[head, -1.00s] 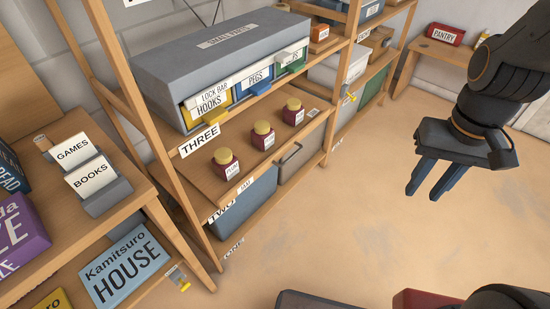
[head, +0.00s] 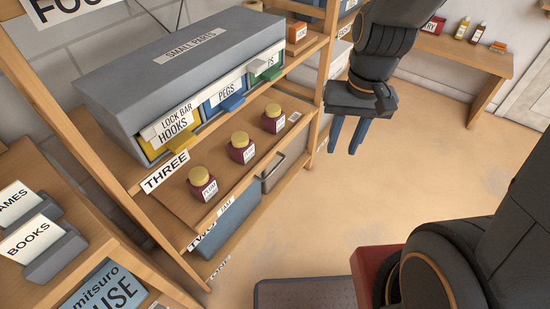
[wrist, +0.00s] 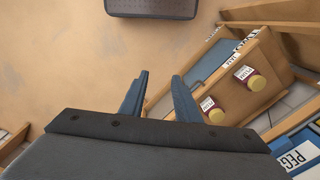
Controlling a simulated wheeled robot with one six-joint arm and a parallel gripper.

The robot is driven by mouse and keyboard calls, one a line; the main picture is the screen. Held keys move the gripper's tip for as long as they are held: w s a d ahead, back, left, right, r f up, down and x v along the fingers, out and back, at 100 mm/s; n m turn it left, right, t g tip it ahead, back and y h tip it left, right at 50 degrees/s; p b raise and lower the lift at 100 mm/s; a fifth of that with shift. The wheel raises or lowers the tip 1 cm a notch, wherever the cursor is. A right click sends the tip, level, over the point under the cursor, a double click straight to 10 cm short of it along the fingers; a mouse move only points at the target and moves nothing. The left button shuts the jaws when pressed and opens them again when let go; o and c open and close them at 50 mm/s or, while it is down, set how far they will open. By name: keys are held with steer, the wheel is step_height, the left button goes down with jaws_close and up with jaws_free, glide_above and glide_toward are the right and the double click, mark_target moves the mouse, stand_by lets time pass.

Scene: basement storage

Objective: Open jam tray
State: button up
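A wooden tray or shelf board (head: 222,179) on the rack bears three dark red jars with yellow lids: a near jar (head: 202,184), a middle jar (head: 241,148) and a far jar (head: 273,119). My gripper (head: 344,149) is in the air to the right of the rack, apart from the tray and jars. Its two blue fingers stand apart with nothing between them. In the wrist view my gripper (wrist: 160,82) is open, and two jars (wrist: 218,117) show right of the fingers.
Above the jars is a grey small parts case (head: 180,62) with hooks and pegs bins. Below are a blue bin (head: 228,228) and a grey bin (head: 285,168). A wooden unit (head: 75,205) with book holders stands left.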

steer(key=w+a+f+m+b, duration=0.25)
steer(key=w+a+f, duration=0.35)
steer(key=w+f, duration=0.3)
steer(key=m+t+y+b, duration=0.1)
steer(key=m, duration=0.3)
glide_toward(275, 168)
steer(key=shift+w+a+f+b, duration=0.15)
steer(key=shift+f+b, duration=0.3)
steer(key=shift+f, duration=0.8)
steer(key=shift+w+a+f+b, duration=0.1)
steer(key=shift+a+f+b, duration=0.25)
steer(key=shift+f, duration=0.9)
steer(key=shift+w+a+f+b, duration=0.1)
steer(key=shift+f+b, duration=0.4)
steer(key=shift+f, duration=0.7)
steer(key=shift+c, duration=0.4)
jaws_close()
